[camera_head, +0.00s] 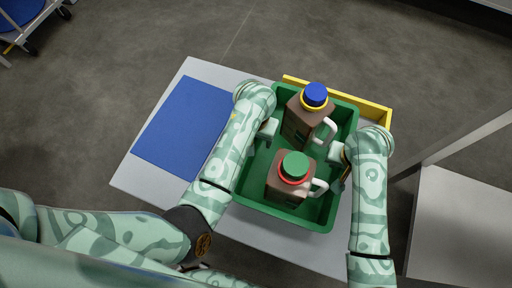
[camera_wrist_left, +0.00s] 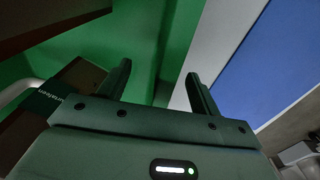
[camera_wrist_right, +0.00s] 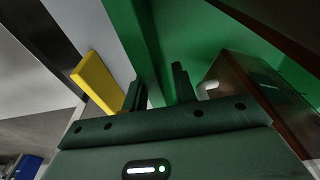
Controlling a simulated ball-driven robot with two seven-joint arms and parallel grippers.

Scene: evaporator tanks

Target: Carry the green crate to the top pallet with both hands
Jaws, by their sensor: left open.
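The green crate (camera_head: 318,219) sits on a light grey table in the head view. It holds two brown jugs, one with a blue cap (camera_head: 297,125) and one with a green cap (camera_head: 284,186). My left gripper (camera_head: 268,129) is at the crate's left wall; in the left wrist view its open fingers (camera_wrist_left: 160,90) straddle the green wall, with a gap. My right gripper (camera_head: 338,155) is at the right wall. In the right wrist view its fingers (camera_wrist_right: 160,92) stand close on either side of the wall; whether they grip it is unclear. I cannot identify the top pallet.
A flat blue panel (camera_head: 185,125) lies on the table (camera_head: 140,185) left of the crate. A yellow edge (camera_head: 370,108) stands behind the crate. A grey structure (camera_head: 465,220) stands at the right. A blue-topped wheeled cart (camera_head: 20,12) is at top left. The floor behind is clear.

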